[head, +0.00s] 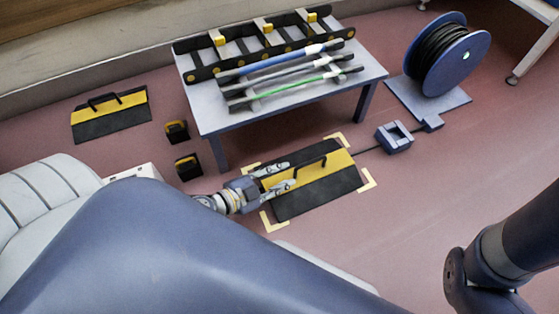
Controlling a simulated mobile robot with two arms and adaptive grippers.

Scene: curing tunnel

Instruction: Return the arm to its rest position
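My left gripper (289,174) is in the middle of the head view, its two fingers spread apart with nothing seen between them. The panel lies on the floor inside yellow corner marks (368,180). Part of my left arm is hidden behind my large blue body part. My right arm (485,265) shows at the lower right; its gripper is out of view.
A table (215,118) with a black rack (267,44) and several rods (290,84) stands behind the panel. Another panel (111,113) and two small blocks (177,132) lie left.

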